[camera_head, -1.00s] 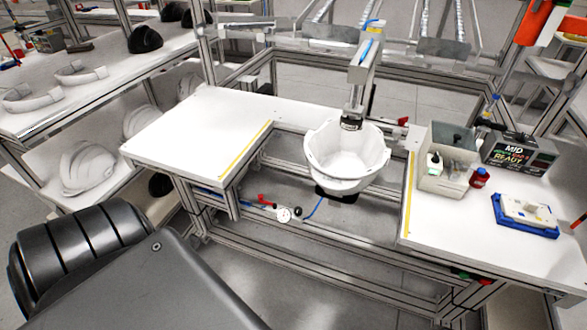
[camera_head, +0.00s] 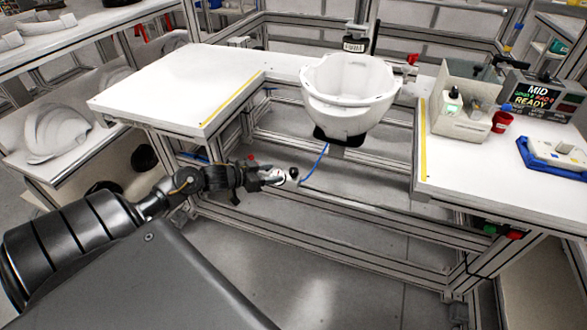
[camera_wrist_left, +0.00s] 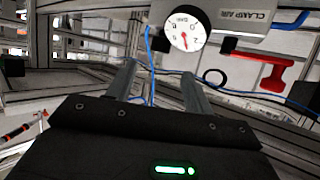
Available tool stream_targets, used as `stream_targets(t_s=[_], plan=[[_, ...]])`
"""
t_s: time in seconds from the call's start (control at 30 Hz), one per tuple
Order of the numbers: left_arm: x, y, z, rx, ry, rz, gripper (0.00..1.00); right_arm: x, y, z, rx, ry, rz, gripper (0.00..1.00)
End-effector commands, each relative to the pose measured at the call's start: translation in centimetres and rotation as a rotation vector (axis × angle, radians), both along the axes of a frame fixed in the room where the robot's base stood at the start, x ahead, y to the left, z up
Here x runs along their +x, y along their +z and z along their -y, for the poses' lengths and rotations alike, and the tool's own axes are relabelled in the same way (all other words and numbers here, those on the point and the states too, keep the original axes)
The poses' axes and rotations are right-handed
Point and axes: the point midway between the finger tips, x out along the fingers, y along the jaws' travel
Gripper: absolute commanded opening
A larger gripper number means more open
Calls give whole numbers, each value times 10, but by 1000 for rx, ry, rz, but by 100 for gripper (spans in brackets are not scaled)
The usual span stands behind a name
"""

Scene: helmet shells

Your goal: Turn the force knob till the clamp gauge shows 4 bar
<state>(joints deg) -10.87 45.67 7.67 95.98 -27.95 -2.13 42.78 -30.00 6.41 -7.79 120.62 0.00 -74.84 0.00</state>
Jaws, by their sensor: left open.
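The round white clamp gauge (camera_wrist_left: 187,28) shows upside down at the top of the left wrist view, with a red needle; I cannot read its value surely. It is on the grey CLAMP AIR unit (camera_wrist_left: 235,16). My right gripper is out of view.
A red handle (camera_wrist_left: 265,66) is beside the gauge. A blue hose (camera_head: 316,164) runs up toward the white helmet shell (camera_head: 350,97) on its fixture. White tabletops stand left (camera_head: 170,90) and right (camera_head: 460,180), with frame rails below and open space between.

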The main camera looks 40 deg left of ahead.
Motion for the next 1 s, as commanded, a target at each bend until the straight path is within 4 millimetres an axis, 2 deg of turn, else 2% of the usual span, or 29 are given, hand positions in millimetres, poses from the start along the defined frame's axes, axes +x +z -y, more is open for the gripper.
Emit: stream_targets(t_s=[0.3,0.5,0.7,0.97,1.0], plan=[[52,-24,16,-2,2,2,52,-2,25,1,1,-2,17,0],[77,-35,24,-2,3,2,52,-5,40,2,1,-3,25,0],[87,-38,28,0,1,0,52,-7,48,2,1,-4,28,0],[87,-38,28,0,1,0,52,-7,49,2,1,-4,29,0],[87,-38,28,0,1,0,47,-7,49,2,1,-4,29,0]])
